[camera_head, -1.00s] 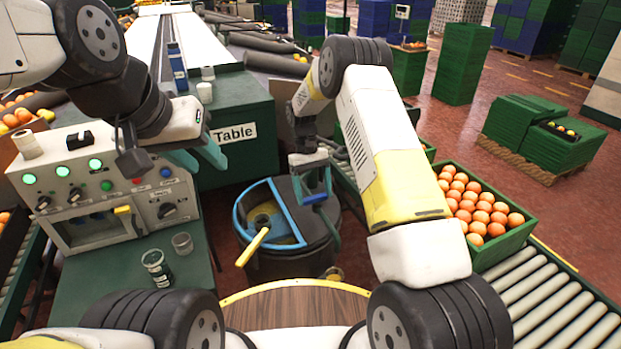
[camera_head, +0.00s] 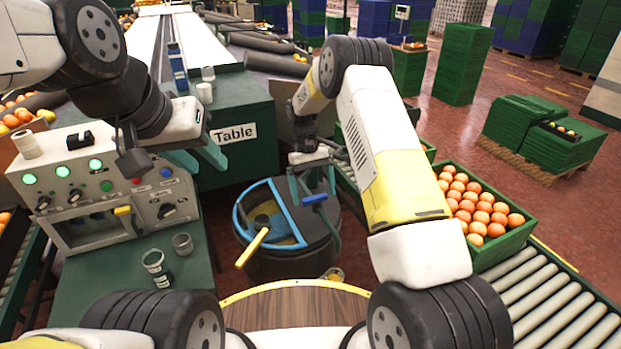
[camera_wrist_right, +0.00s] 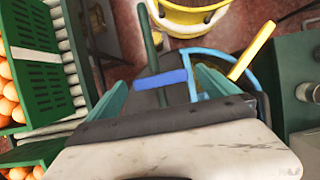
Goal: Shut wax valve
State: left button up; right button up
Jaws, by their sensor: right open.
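A dark round tank (camera_head: 290,262) with a blue rim (camera_head: 240,215) stands in the middle of the head view. A blue valve handle (camera_head: 314,199) sits on its right side; a yellow handle (camera_head: 252,248) sticks out of its opening. My right gripper (camera_head: 312,188) is above the blue handle, its teal fingers apart. In the right wrist view, the blue handle (camera_wrist_right: 162,80) lies crosswise between the open fingers (camera_wrist_right: 160,90); contact cannot be told. My left gripper (camera_head: 196,160) hangs open and empty by the control panel.
A control panel (camera_head: 110,185) with lit buttons stands on a green table (camera_head: 200,255) at the left, with jars (camera_head: 157,265) in front. A green crate of oranges (camera_head: 505,245) sits by a roller conveyor (camera_head: 545,300) at the right. A round wooden top (camera_head: 295,305) is nearest me.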

jog(key=v, duration=0.7)
jog(key=shift+r, duration=0.25)
jog(key=shift+a, duration=0.1)
